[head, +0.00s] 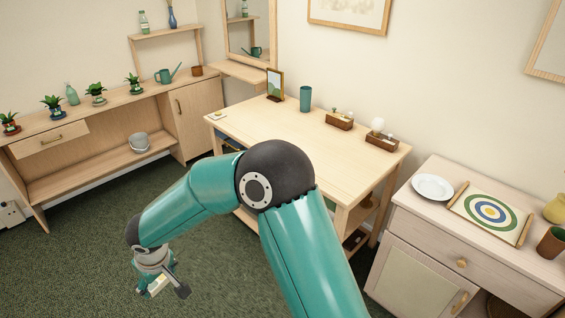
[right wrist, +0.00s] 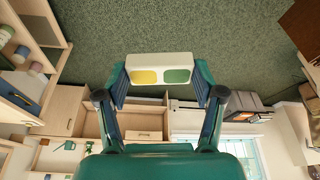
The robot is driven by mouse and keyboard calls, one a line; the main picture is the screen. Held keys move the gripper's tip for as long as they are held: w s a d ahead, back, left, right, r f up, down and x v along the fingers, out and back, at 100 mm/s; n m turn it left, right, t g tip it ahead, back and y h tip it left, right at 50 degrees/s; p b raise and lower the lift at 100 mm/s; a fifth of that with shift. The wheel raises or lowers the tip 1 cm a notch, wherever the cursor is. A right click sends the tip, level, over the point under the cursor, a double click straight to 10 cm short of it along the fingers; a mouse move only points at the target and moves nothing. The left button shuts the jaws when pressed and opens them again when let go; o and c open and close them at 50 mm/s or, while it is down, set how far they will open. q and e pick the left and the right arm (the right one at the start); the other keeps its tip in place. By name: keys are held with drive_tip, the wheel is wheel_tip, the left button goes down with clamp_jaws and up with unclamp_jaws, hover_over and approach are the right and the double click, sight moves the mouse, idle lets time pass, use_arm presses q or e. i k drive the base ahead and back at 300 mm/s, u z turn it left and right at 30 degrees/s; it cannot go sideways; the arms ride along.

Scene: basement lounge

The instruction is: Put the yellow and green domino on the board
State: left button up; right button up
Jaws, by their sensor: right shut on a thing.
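The domino (right wrist: 160,66) is a cream block with one yellow and one green patch. My right gripper (right wrist: 160,84) is shut on it, with a finger at each end. In the head view the right gripper (head: 161,287) hangs low over the carpet at the lower left, and the domino shows there only small and partly hidden. No plain domino board can be made out for sure. A flat board-like tray (head: 521,233) with green, blue and yellow rings lies on the right cabinet. My left gripper is not in view.
A wooden table (head: 270,125) stands behind my arm, holding a teal cup (head: 306,99), a picture frame (head: 275,84) and small boxes. A white plate (head: 432,187) lies beside the ringed tray. Carpet around the gripper is clear.

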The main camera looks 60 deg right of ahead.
sight(478, 214)
drive_tip(key=u, duration=1.85)
drive_tip(key=i, duration=0.1)
drive_tip(key=z, duration=3.1)
